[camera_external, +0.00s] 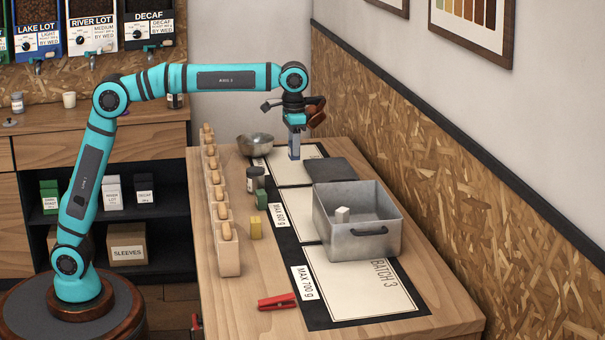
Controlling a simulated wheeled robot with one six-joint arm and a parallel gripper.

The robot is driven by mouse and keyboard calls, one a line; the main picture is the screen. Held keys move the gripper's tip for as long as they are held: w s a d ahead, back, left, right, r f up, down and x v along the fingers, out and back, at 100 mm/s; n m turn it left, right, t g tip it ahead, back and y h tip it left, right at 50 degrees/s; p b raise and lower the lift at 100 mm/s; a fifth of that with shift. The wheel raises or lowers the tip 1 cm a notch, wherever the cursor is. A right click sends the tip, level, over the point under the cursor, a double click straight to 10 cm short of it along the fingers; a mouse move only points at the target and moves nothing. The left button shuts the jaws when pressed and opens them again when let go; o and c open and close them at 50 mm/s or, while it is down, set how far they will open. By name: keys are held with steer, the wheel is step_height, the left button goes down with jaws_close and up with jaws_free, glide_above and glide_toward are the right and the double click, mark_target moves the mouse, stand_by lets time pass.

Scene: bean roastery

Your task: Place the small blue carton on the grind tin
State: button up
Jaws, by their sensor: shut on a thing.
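My gripper (294,128) points down over the far panel of the dark mat and is shut on the small blue carton (294,152). The carton hangs upright below the fingers; whether its underside touches the mat is hard to tell. A small round tin with a dark lid (254,180) stands upright at the mat's left edge, left of and nearer than the carton. It looks like the grind tin, but its label is too small to read. The carton is apart from it, and its lid looks bare.
A green block (261,199) and yellow block (255,228) stand near the tin. A metal bowl (256,145) sits behind. A wooden rack (229,262) lines the left. A metal bin (360,240) holding a white cube stands right; a red clip (277,302) lies in front.

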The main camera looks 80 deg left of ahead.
step_height(320, 180, up, 6)
glide_above(256, 169)
steer(key=shift+m, duration=0.3)
steer(key=shift+s+d+f, duration=0.1)
steer(key=shift+d+f, duration=0.05)
steer(key=shift+f, duration=5)
steer(key=shift+f, duration=0.1)
steer(key=o, duration=0.9)
steer(key=shift+o, duration=0.2)
step_height(256, 169, up, 12)
